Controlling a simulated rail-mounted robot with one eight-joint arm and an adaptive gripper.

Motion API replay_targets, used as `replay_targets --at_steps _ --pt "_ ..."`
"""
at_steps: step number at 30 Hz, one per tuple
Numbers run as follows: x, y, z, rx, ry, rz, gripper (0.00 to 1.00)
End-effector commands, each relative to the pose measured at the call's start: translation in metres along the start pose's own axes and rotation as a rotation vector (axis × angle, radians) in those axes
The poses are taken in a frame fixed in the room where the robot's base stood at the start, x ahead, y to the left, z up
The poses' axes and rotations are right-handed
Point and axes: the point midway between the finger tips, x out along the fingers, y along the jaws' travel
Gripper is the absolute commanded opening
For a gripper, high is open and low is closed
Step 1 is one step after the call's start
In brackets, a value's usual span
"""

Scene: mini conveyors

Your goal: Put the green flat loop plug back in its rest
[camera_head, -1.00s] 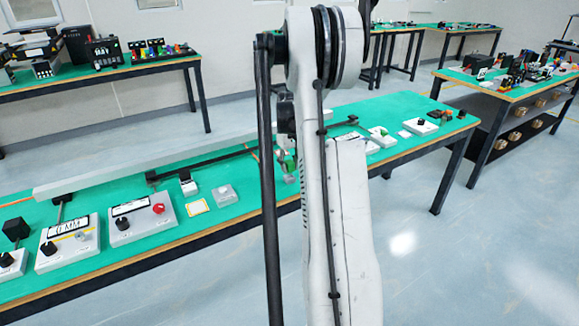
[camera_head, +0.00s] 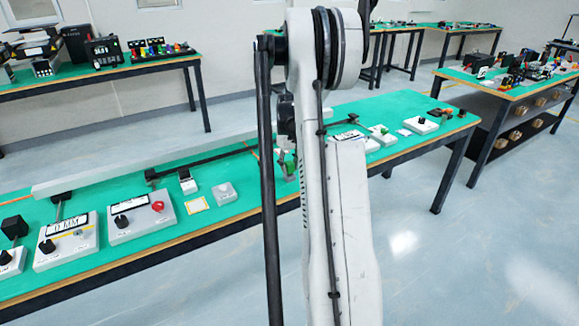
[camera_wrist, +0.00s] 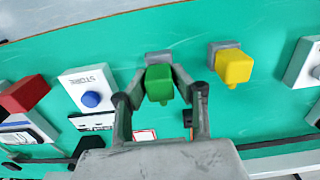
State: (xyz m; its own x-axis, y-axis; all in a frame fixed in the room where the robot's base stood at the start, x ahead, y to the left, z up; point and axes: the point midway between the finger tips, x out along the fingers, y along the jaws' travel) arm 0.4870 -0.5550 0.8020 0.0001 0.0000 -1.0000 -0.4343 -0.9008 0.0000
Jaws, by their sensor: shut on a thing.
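The green flat loop plug (camera_wrist: 159,84) is between the fingers of my gripper (camera_wrist: 160,76) in the wrist view, and the gripper is shut on it. A grey rest (camera_wrist: 158,57) shows just beyond the plug, partly hidden by it. I cannot tell whether the plug touches the rest or is seated in it. In the head view my gripper (camera_head: 288,170) is low over the table beside my arm, with a bit of green showing; my arm hides part of that area.
A yellow plug (camera_wrist: 233,66) sits at another grey rest (camera_wrist: 217,48) just to the right. A white STORE box with a blue knob (camera_wrist: 91,99) stands to the left, near a red block (camera_wrist: 23,94). Green table (camera_wrist: 130,35) is bare around the rests.

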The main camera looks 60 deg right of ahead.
Motion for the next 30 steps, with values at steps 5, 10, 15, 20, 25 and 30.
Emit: replay_targets --at_steps 5,10,15,20,25,30 --pt "0.005 0.000 0.000 0.000 0.000 0.000 0.00" --pt "0.008 0.000 0.000 0.000 0.000 0.000 0.00" --pt "0.012 0.000 0.000 0.000 0.000 0.000 0.00" --pt "0.015 0.000 0.000 0.000 0.000 0.000 0.00" --pt "0.014 0.000 0.000 0.000 0.000 0.000 0.46" --pt "0.014 0.000 0.000 0.000 0.000 0.000 0.46"
